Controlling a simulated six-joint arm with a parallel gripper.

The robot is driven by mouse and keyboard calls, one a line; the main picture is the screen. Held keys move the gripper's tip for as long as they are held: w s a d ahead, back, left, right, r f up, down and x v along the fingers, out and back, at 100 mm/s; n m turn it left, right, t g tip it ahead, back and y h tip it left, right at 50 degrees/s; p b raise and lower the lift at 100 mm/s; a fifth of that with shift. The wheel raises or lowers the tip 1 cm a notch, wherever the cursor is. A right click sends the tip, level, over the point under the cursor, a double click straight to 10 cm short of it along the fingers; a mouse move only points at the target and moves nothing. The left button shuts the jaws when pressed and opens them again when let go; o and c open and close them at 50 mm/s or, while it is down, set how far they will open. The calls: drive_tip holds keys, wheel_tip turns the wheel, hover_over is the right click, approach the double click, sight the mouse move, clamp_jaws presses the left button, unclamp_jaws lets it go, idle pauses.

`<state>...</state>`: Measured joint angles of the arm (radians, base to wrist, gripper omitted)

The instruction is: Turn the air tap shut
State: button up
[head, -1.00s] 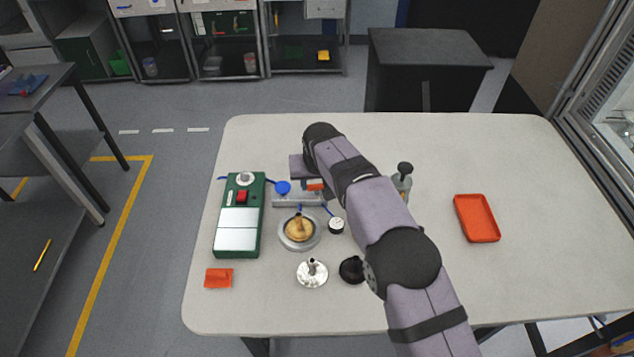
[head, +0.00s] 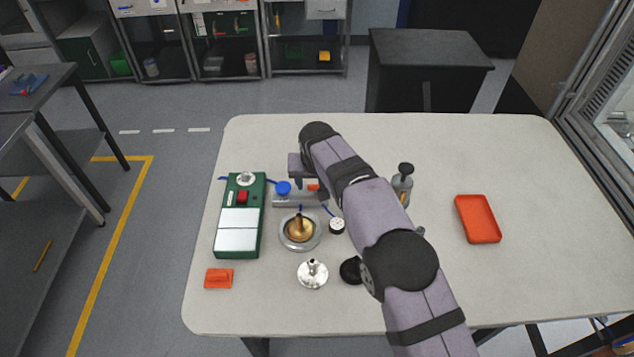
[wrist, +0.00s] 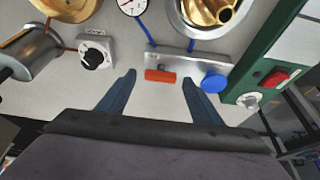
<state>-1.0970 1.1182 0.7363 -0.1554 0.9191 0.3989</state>
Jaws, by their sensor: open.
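The air tap's orange lever (wrist: 160,76) sits on a grey metal bar (wrist: 185,68), beside a round blue knob (wrist: 213,81). In the wrist view the lever lies along the bar. My gripper (wrist: 158,78) is open, and its two blue fingers appear one on each side of the lever, with nothing held. I cannot tell how far the fingertips are above it. In the head view the lever (head: 313,187) shows just left of my arm, and the bar (head: 285,199) is partly covered. My fingers are hidden there.
A green box with a red button (head: 242,197) stands left of the bar. A brass part in a ring (head: 299,230), a gauge (head: 336,224) and a silver funnel-like part (head: 312,273) are nearer. An orange tray (head: 478,218) lies right, with free table around it.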

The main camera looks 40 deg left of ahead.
drive_tip(key=b+v, duration=0.3)
drive_tip(key=v, duration=0.4)
idle(0.5)
drive_tip(key=w+d+m+g+h, duration=0.15)
drive_tip(key=w+d, duration=0.35)
drive_tip(key=d, duration=1)
drive_tip(key=w+d+m+t+h, duration=0.15)
drive_tip(key=w+d, duration=0.35)
drive_tip(key=d, duration=1)
drive_tip(key=s+d+f+m+g, duration=0.15)
drive_tip(key=s+d, duration=0.25)
drive_tip(key=d, duration=0.5)
drive_tip(key=s+d+f+m+g, duration=0.15)
drive_tip(key=s+d, duration=0.25)
drive_tip(key=d, duration=0.6)
drive_tip(key=s+d+f+m, duration=0.2)
drive_tip(key=s+d+f, duration=0.2)
drive_tip(key=s+d, duration=0.4)
drive_tip(key=s, duration=0.3)
drive_tip(key=shift+s+m, duration=0.3)
drive_tip(key=shift+m, duration=0.1)
